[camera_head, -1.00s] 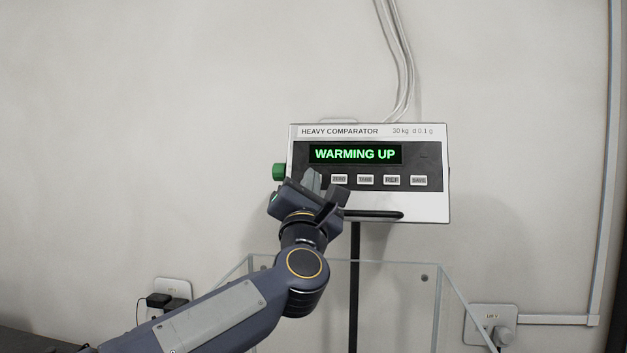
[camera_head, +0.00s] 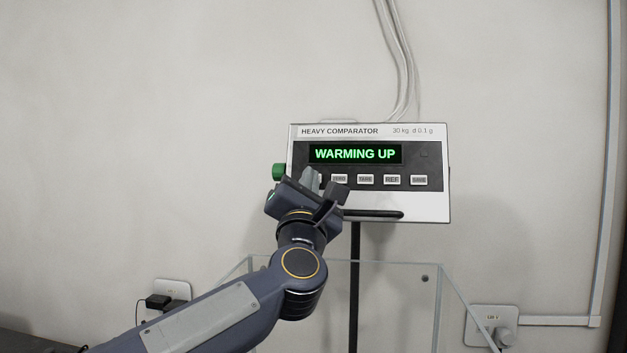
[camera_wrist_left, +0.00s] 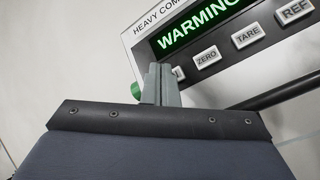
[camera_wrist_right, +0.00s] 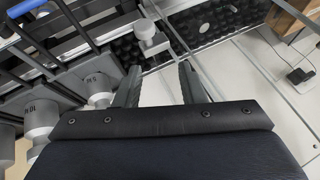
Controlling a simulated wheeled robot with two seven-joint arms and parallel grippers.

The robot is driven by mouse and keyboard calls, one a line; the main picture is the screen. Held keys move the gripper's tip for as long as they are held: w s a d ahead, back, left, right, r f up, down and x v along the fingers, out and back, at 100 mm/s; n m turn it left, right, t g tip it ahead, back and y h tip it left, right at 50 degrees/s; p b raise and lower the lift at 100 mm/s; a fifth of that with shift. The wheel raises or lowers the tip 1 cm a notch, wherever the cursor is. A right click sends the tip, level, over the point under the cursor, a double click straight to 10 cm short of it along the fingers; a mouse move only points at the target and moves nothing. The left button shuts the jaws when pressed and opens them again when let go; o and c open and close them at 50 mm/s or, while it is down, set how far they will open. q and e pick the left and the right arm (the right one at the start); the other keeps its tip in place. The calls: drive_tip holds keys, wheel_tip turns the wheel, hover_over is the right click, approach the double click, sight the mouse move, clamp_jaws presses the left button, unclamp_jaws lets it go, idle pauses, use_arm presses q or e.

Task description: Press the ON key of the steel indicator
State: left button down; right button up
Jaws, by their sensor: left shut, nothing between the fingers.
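The steel indicator (camera_head: 425,207), labelled HEAVY COMPARATOR, stands on a black post before the wall. Its display (camera_head: 355,154) is lit green and reads WARMING UP. ZERO, TARE, REF and SAVE keys show in a row. At the row's left end my left gripper (camera_head: 311,178) largely covers another key; a sliver of this key (camera_wrist_left: 179,73) shows right of the fingertips in the left wrist view, its label hidden. The left gripper is shut and empty, in front of the panel; I cannot tell if it touches. My right gripper (camera_wrist_right: 160,84) is open and empty, away from the indicator.
A green knob (camera_head: 278,171) sticks out of the indicator's left side. A clear-walled enclosure (camera_head: 390,263) stands below it. Cables run up the wall. In the right wrist view, several metal weights (camera_wrist_right: 42,118) sit in a dark rack on the left.

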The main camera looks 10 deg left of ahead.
use_arm(q)
drive_tip(key=s, duration=0.2)
drive_tip(key=s+r, duration=0.1)
drive_tip(key=s, duration=0.1)
drive_tip(key=shift+s+r+b, duration=0.2)
drive_tip(key=shift+s+b, duration=0.1)
drive_tip(key=shift+s, duration=0.1)
idle(0.6)
